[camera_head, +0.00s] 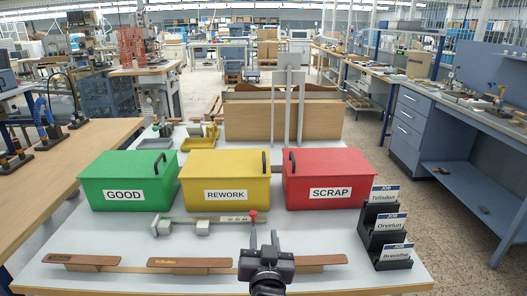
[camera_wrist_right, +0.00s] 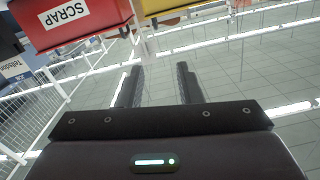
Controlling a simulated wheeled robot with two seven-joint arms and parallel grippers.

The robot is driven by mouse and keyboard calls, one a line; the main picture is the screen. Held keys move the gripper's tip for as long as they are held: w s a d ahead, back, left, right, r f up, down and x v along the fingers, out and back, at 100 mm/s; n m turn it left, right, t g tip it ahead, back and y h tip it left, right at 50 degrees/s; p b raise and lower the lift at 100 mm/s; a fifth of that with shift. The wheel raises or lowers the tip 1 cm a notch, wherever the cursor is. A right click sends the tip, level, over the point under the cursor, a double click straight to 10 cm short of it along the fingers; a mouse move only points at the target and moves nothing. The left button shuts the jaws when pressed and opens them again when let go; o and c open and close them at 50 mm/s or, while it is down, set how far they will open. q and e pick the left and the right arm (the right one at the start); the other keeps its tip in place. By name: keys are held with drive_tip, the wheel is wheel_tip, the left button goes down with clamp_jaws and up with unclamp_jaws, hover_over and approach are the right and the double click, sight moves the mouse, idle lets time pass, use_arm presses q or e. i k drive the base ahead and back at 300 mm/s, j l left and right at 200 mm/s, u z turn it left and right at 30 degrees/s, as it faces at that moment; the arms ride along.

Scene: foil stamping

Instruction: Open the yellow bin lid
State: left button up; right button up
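The yellow bin (camera_head: 225,183), labelled REWORK, stands between a green bin and a red bin. Its lid (camera_head: 220,163) is down, with a black handle (camera_head: 265,162) at the right side. In the right wrist view only an edge of the yellow bin (camera_wrist_right: 165,6) shows at the top. My right gripper (camera_head: 264,240) is in front of the bins at the table's front, apart from the yellow bin. In the right wrist view its two fingers (camera_wrist_right: 158,82) are spread with nothing between them. My left gripper is not in view.
The green GOOD bin (camera_head: 125,181) and red SCRAP bin (camera_head: 325,180) flank the yellow bin closely. A metal bar tool (camera_head: 195,226) lies in front of them. Wooden strips (camera_head: 188,263) lie along the front, and a black card holder (camera_head: 388,240) stands at right.

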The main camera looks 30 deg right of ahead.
sight(225, 164)
drive_tip(key=i+l, duration=0.75)
drive_tip(key=i, duration=0.1)
